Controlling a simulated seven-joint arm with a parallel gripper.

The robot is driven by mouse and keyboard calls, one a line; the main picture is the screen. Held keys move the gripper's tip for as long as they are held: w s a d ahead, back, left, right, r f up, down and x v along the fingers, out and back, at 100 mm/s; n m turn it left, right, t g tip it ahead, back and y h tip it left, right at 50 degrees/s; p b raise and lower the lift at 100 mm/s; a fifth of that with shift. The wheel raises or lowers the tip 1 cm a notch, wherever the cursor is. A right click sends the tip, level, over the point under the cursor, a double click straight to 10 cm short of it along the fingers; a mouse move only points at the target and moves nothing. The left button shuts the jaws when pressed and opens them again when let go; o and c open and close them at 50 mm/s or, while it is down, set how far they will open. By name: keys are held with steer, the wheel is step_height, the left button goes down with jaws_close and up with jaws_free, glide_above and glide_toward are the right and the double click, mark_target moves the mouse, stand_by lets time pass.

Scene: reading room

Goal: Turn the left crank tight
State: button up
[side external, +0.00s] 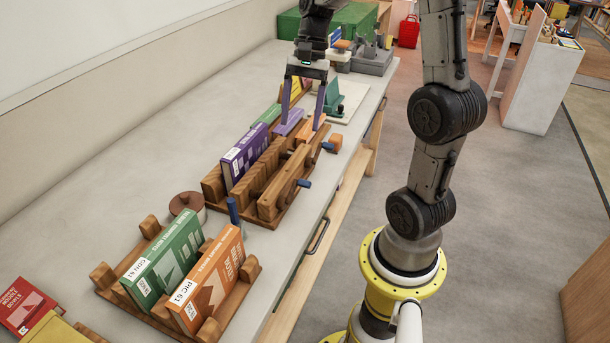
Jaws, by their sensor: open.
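A wooden book press (262,170) stands along the table's near edge, with a purple book (244,152) upright at its left side. On its side facing the aisle is a crank with a blue knob (304,183). Farther along the same side are a second blue knob (327,146) and an orange block-like part (336,141). I cannot tell which of these is the task's left crank. My gripper (303,125) points down with its two purple fingers spread, over or beside the far end of the press. Nothing shows clearly held between them, and any contact is unclear.
A wooden rack (247,272) holds a green book (172,262) and an orange book (210,278) nearer the camera. A blue upright peg (233,211) and a round brown-lidded pot (186,202) stand between rack and press. The table's left side is mostly clear.

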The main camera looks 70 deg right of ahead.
steer(key=m, duration=0.2)
glide_toward(305, 182)
steer(key=shift+y, duration=0.3)
steer(key=x, duration=0.8)
steer(key=shift+w+d+f, duration=0.15)
steer(key=shift+d+f, duration=0.05)
steer(key=shift+f, duration=0.15)
steer(key=c, duration=0.9)
jaws_close()
